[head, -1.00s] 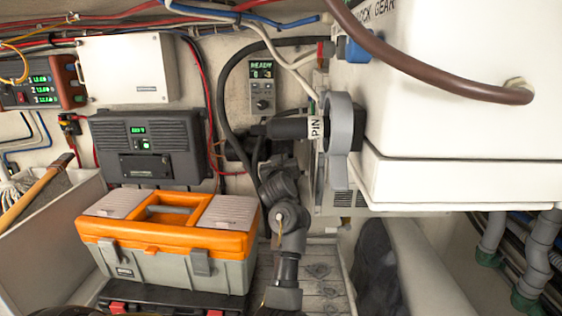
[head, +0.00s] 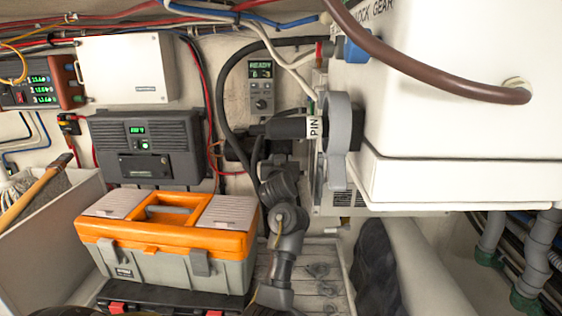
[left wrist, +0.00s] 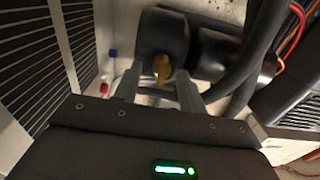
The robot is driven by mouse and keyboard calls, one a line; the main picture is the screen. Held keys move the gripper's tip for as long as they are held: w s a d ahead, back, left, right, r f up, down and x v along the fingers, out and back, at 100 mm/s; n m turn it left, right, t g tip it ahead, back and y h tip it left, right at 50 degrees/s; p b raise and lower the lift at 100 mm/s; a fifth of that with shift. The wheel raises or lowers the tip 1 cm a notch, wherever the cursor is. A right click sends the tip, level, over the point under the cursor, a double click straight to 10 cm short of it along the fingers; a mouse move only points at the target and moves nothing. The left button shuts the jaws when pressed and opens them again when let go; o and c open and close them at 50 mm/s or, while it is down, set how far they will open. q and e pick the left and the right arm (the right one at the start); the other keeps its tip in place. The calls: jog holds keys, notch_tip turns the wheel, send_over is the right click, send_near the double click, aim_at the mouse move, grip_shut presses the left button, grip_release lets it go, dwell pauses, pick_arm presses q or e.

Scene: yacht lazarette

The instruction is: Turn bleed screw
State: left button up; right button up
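A small brass bleed screw (left wrist: 161,68) stands out from the face of a dark block (left wrist: 163,32) in the left wrist view. My left gripper (left wrist: 159,88) points at the block. Its two grey fingers are apart, one on each side of the screw, with a gap visible on both sides. In the head view my left arm rises from the bottom centre, and its hand is largely hidden near the black cylinder marked PIN (head: 285,128). I cannot make out the screw in the head view. My right gripper is not in view.
An orange and grey toolbox (head: 225,243) stands left of my arm. A large white housing (head: 460,110) with a grey lever (head: 338,140) fills the right. Black hoses (left wrist: 262,50) run close right of the dark block. A green-lit display (head: 261,70) is on the wall.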

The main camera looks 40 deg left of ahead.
pick_arm(q)
jog(key=shift+s, duration=0.1)
jog(key=b+v, duration=0.1)
jog(key=v, duration=0.9)
jog(key=shift+s+d+b, duration=0.25)
jog(key=shift+d+b, duration=0.05)
